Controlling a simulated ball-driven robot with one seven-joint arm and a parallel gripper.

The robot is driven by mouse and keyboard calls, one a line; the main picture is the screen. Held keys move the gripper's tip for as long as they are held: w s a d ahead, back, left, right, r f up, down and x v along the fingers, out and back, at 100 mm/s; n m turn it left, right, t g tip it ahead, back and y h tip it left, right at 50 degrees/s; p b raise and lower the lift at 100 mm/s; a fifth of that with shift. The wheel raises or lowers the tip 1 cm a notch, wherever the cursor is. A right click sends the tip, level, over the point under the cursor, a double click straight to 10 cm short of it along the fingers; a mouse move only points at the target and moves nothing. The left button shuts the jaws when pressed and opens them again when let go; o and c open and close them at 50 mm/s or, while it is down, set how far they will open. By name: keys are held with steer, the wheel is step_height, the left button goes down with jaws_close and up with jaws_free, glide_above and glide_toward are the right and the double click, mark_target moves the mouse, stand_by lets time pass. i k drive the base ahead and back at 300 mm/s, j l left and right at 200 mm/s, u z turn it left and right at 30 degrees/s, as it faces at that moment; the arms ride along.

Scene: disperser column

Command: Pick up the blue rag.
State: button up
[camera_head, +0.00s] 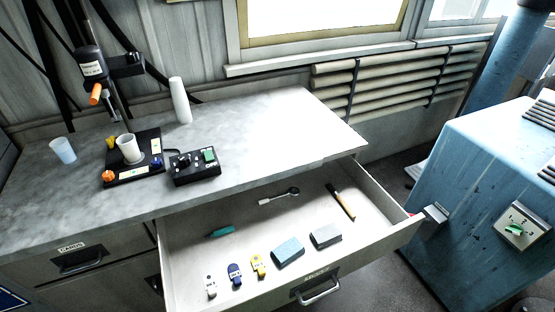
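A small blue block-shaped piece (288,251), which looks like the folded blue rag, lies in the open drawer (300,220) near its front wall. A similar grey piece (326,236) lies just to its right, apart from it. A yellow tagged item (258,267) lies close to its left. Nothing covers the blue piece. I cannot make out my gripper in this view.
The drawer also holds a dark-blue tag (235,274), a white item (210,286), a teal tool (220,232), a ratchet-like tool (279,197) and a brown-handled tool (341,202). The bench (260,130) is above; a blue machine (480,190) stands right.

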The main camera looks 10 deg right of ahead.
mark_target(291, 249)
steer(key=i+j+u, duration=0.15)
steer(key=u, duration=0.3)
steer(key=i+j+u, duration=0.1)
steer(key=u, duration=0.35)
steer(key=i+u, duration=0.2)
steer(key=u, duration=0.3)
steer(key=i+u, duration=0.15)
steer(key=u, duration=0.3)
steer(key=i, duration=0.4)
steer(key=i+z, duration=0.1)
steer(key=z, duration=0.3)
steer(key=i+j+z, duration=0.1)
steer(key=z, duration=0.25)
steer(key=i+j+z, duration=0.1)
steer(key=z, duration=0.3)
steer(key=j+z, duration=0.15)
steer(key=z, duration=0.2)
steer(key=i, duration=0.05)
